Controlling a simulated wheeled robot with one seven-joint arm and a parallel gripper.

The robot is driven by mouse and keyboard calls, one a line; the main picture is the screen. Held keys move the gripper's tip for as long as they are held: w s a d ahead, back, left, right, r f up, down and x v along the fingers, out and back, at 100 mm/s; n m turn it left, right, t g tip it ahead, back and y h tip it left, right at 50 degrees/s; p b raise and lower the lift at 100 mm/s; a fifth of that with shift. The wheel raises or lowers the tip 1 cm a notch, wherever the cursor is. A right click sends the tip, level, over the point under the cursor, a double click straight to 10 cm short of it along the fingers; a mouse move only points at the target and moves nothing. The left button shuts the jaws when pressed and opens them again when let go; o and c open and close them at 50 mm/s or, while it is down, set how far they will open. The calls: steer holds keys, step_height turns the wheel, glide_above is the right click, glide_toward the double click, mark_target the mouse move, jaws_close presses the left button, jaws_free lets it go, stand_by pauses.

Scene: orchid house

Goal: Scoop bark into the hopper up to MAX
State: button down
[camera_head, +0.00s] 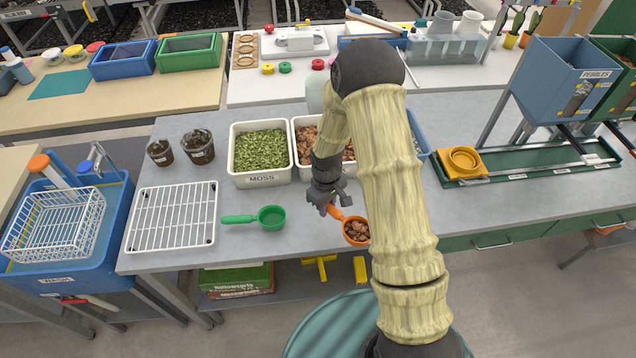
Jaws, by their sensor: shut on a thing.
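My gripper (328,203) is shut on the handle of an orange scoop (336,211), over the front part of the grey bench. The scoop's bowl is filled with brown bark pieces (356,231). A white bin of brown bark (306,140) stands behind, partly hidden by my arm. At the upper right is a blue hopper (562,70) labelled PEBBLES. Beside it a green hopper (620,85) with brownish contents is cut off by the picture edge. I cannot read a MAX mark on either.
A moss bin (238,170), two dark pots (198,148), a white rack (150,218) and a green scoop (268,217) are on the left of the bench. A yellow saucer-like piece (463,160) sits on a green rail tray (520,163) below the hoppers. The bench front right is clear.

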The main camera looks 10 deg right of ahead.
steer(key=d+f+m, duration=0.1)
steer(key=m, duration=0.1)
steer(key=d+f+m+b, duration=0.1)
steer(key=d+f+m, duration=0.3)
steer(key=shift+s+f+m+b, duration=0.2)
steer(key=shift+s+m+b, duration=0.05)
steer(key=shift+m+b, duration=0.15)
steer(key=shift+d+f+m, duration=0.15)
steer(key=shift+f+m, duration=0.05)
steer(key=shift+m, duration=0.2)
steer(key=shift+d, duration=0.1)
